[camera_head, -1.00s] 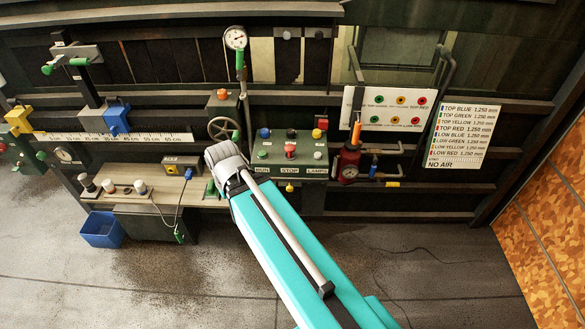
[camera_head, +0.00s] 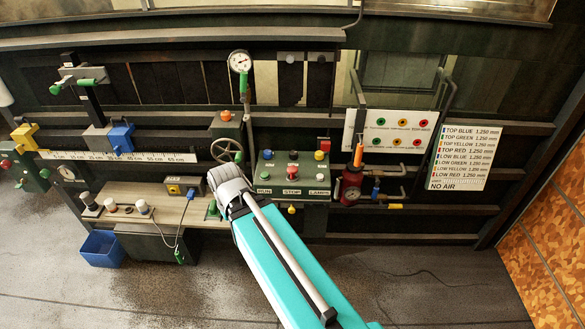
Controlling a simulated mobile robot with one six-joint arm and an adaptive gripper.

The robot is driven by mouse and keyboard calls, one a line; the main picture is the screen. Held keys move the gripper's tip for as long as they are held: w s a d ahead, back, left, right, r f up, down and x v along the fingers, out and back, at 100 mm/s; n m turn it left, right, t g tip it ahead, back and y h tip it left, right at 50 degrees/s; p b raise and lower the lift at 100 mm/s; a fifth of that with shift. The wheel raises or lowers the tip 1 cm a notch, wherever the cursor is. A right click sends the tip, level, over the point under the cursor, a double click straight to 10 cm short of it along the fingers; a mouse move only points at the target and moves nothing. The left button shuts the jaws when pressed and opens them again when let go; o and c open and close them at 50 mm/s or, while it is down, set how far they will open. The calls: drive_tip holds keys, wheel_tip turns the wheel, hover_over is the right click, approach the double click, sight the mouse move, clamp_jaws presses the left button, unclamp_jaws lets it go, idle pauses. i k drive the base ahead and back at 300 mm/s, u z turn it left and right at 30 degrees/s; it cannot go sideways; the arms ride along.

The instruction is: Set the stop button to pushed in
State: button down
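The stop button is a red knob (camera_head: 292,171) in the lower middle of a green control box (camera_head: 291,182), above the label STOP. Whether it is pushed in or out I cannot tell from this view. My teal and grey arm reaches up from the bottom of the picture. Its grey end stands just left of the control box, apart from the red knob as seen here. My gripper's fingers are hidden behind the arm's end, so their state does not show.
A handwheel (camera_head: 226,149) and a gauge (camera_head: 239,62) are up and left of the box. A red device with an orange handle (camera_head: 358,156) stands close to its right. A wooden bench (camera_head: 125,199) lies left, with a blue bin (camera_head: 102,248) below. The floor in front is open.

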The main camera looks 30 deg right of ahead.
sight(291, 169)
drive_tip(key=z, duration=2.1)
drive_tip(key=i, duration=0.45)
drive_tip(key=u, duration=1.45)
